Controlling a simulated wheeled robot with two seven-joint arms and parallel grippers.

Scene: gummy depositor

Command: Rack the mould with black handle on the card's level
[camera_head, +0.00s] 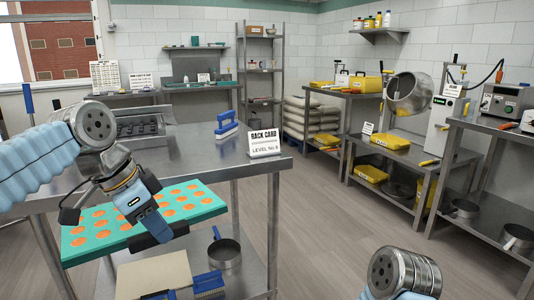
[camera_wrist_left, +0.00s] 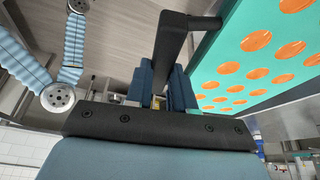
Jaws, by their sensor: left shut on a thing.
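The mould (camera_head: 95,246) is a teal tray with rows of orange rounds and a black handle (camera_head: 150,240) on its near side. My left gripper (camera_head: 158,226) is shut on that handle and holds the mould in front of the steel table. In the left wrist view the fingers (camera_wrist_left: 165,88) close around the black handle (camera_wrist_left: 172,42), and the mould (camera_wrist_left: 235,62) extends to the right. The white rack card (camera_head: 264,143) stands on the table's right corner; it reads "LEVEL No" with a digit like 8 or 6. Only my right arm's wrist shows, at the bottom right; its gripper is out of frame.
The steel table (camera_head: 200,155) carries a blue-handled tool (camera_head: 227,128). Its lower shelf holds a pot (camera_head: 224,254) and a blue brush (camera_head: 208,284). A tall steel shelf rack (camera_head: 262,52) stands at the back wall. Benches with machines line the right; the floor between (camera_head: 320,215) is clear.

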